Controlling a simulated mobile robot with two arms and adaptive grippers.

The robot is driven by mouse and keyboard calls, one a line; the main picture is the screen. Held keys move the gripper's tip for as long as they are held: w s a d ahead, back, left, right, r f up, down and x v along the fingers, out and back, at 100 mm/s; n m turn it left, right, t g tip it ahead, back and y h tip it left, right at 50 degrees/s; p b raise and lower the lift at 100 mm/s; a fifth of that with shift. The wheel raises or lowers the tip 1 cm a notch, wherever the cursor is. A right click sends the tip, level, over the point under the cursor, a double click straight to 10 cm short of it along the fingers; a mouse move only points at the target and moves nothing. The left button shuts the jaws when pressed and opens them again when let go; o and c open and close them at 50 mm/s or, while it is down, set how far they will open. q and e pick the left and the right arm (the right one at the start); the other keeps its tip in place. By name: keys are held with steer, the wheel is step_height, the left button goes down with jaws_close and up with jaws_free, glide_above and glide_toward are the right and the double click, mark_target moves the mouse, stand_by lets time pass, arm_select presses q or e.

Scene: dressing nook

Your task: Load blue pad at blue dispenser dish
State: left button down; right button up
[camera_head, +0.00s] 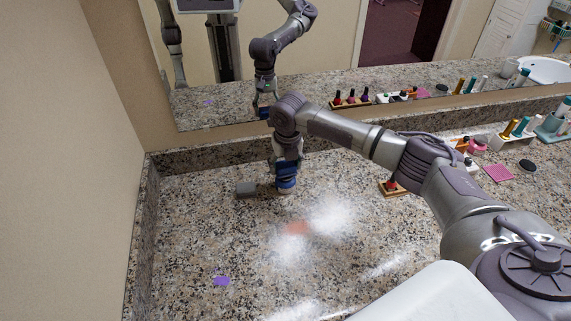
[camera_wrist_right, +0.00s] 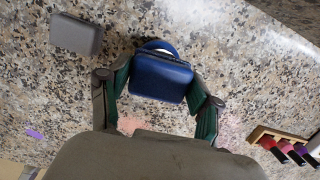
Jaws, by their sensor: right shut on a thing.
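My right gripper (camera_head: 286,172) points down at the countertop near the back wall. In the right wrist view, its two green-lined fingers (camera_wrist_right: 160,78) are shut on a blue block-shaped pad (camera_wrist_right: 164,70). In the head view, a blue rounded thing (camera_head: 286,186) shows right under the gripper at counter level. It may be the dispenser dish; I cannot tell whether the pad touches it. My left gripper is not in view.
A grey block (camera_head: 245,189) lies left of the gripper; it also shows in the wrist view (camera_wrist_right: 76,34). A wooden rack with bottles (camera_head: 392,188) stands to the right, partly behind my arm. A purple patch (camera_head: 222,281) and an orange patch (camera_head: 297,227) mark the otherwise clear front counter.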

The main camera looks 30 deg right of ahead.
mark_target(286, 164)
steer(key=shift+f+b, duration=0.3)
steer(key=shift+f, duration=0.6)
stand_by(0.9)
step_height(286, 164, up, 7)
steer(key=p, duration=0.7)
steer(key=shift+r, duration=0.1)
stand_by(0.4)
stand_by(0.3)
